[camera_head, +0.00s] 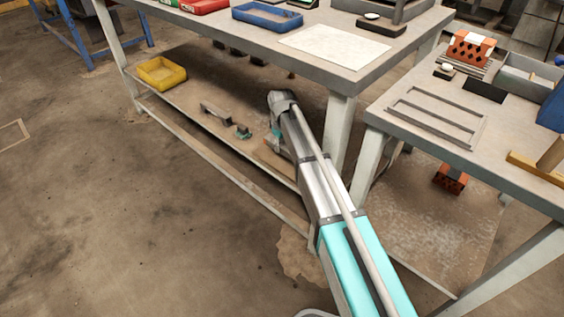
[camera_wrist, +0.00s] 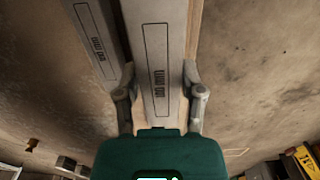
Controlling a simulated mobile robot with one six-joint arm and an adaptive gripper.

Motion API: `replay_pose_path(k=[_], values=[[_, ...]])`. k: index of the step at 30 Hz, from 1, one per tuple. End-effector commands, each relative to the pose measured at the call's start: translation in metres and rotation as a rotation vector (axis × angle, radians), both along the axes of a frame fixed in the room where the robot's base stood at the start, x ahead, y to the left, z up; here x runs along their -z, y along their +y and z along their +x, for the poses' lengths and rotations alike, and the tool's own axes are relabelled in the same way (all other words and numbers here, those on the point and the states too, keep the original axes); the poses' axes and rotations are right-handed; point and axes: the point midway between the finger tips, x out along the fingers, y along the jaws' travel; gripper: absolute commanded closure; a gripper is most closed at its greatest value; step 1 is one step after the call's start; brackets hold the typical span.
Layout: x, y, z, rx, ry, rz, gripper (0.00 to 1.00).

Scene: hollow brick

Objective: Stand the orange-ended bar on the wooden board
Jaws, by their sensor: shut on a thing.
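In the wrist view my gripper (camera_wrist: 158,95) has its two grey fingers on either side of a long pale grey bar (camera_wrist: 166,35), shut on it. The bar carries a printed label and a thin brownish edge; no orange end shows clearly. A similar labelled grey length (camera_wrist: 95,40) lies beside it at the left. In the head view my arm reaches under the main table to its lower shelf, and the gripper is mostly hidden there. A tan wooden board (camera_head: 522,165) lies on the right table's near edge with a wooden block (camera_head: 552,153) standing on it.
A yellow bin (camera_head: 162,73), a dark-ended grey piece (camera_head: 214,114) and a small teal object (camera_head: 243,131) are on the lower shelf. The right table holds a flat grey frame (camera_head: 432,116) and an orange perforated brick (camera_head: 472,49). Table legs stand close to my arm.

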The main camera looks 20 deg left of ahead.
Motion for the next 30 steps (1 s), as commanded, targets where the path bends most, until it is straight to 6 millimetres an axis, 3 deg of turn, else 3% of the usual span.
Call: replay_pose_path(k=[1,6,22,30], values=[[0.01,0.0,0.0,0.0,0.0,0.0,1.0],[0.019,0.0,0.0,0.0,0.0,0.0,1.0],[0.022,0.001,-0.001,-0.001,0.0,0.0,1.0],[0.039,0.001,-0.001,-0.002,0.0,0.0,1.0]])
